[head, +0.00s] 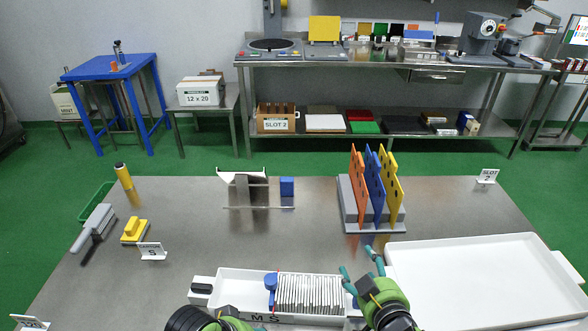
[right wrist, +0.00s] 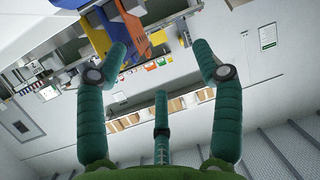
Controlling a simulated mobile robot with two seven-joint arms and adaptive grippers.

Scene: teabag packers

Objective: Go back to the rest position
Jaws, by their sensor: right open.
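My right gripper (head: 362,268) has green and teal fingers and is at the bottom centre-right of the head view. It stands between the long white tray of teabags and the large white tray. In the right wrist view my right gripper (right wrist: 160,65) has its teal fingers spread apart with nothing between them. Part of my left arm (head: 205,320) shows at the bottom edge of the head view, in front of the long white tray (head: 230,278); its fingers are not seen. White teabags (head: 310,292) stand in a row in that tray, beside a blue piece (head: 271,281).
A large empty white tray (head: 480,270) lies at the right. A grey rack (head: 350,205) holds orange, blue and yellow plates close behind my right gripper. The table's middle is clear.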

